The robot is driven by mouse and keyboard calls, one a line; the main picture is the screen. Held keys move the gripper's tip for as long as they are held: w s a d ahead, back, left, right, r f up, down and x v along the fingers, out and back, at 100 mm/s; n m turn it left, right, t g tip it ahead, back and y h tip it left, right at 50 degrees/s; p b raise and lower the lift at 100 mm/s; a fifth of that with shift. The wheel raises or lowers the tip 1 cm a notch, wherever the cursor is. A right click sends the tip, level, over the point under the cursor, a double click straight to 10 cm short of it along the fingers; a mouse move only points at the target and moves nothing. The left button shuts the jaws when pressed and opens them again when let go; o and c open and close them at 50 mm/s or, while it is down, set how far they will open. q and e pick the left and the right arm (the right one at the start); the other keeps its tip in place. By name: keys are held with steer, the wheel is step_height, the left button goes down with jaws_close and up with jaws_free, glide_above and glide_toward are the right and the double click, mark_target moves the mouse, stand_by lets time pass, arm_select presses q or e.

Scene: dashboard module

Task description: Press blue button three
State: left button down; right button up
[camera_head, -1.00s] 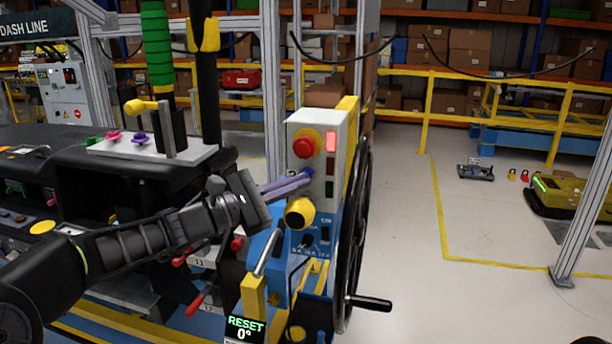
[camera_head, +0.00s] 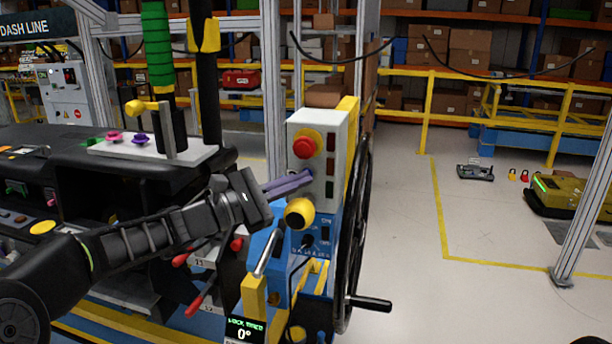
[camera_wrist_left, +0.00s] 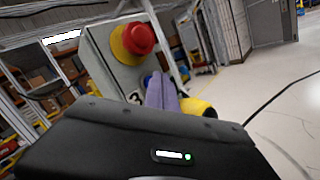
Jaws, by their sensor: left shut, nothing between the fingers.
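The light grey control box (camera_head: 336,132) carries a red mushroom button (camera_head: 304,146) on a yellow collar. In the left wrist view, the blue button (camera_wrist_left: 148,79) shows just behind the finger ends, beside a black "3" label (camera_wrist_left: 133,97). My left gripper (camera_head: 308,176) is shut and empty, its purple fingers pointing at the box front at the blue button's height. The fingertips hide most of the blue button, and I cannot tell whether they touch it or whether it is pushed in. My right gripper is not in view.
A yellow round knob (camera_head: 299,212) sits just below the fingers. A black handwheel (camera_head: 352,240) stands right of the box. A small display (camera_head: 245,331) reads 0° at the bottom. Floor to the right is open, with a yellow vehicle (camera_head: 570,197) farther off.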

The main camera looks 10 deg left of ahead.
mark_target(292, 206)
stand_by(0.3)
arm_select(q)
steer(key=shift+s+f+b, duration=0.1)
steer(key=shift+s+b, duration=0.3)
steer(key=shift+s, duration=0.45)
steer(key=shift+s+a+b, duration=0.1)
steer(key=shift+s+b, duration=0.75)
steer(key=shift+s, duration=0.05)
steer(key=s+b, duration=0.1)
steer(key=s, duration=0.2)
steer(key=shift+s+a, duration=0.1)
